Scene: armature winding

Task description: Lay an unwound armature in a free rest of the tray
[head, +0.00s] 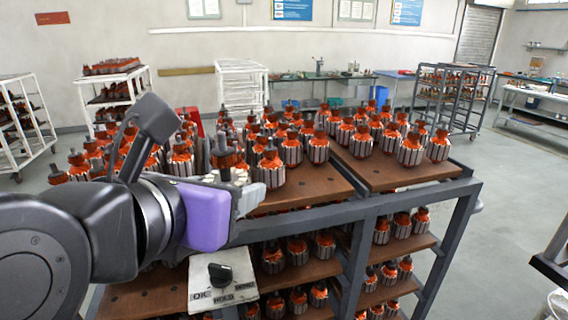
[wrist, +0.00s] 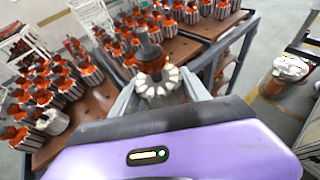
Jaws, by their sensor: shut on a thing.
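My gripper (head: 245,190) is in the middle left of the head view, over the front part of the rack's top. In the wrist view its two grey fingers (wrist: 158,88) are shut on an armature (wrist: 160,86) with a whitish, bare-looking slotted end facing the camera. In the head view the held armature is mostly hidden by my gripper and blends with the armatures behind it. A whitish armature (wrist: 52,122) stands at the left in the wrist view, among orange-wound ones. I cannot tell a tray with a free rest in either view.
Orange-wound armatures (head: 318,148) crowd the rack's brown top boards (head: 385,172); more fill the lower shelves. A switch panel (head: 222,290) marked OK and HOLD sits below my gripper. A white-topped object (wrist: 290,68) stands at the right in the wrist view. Open floor lies right of the rack.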

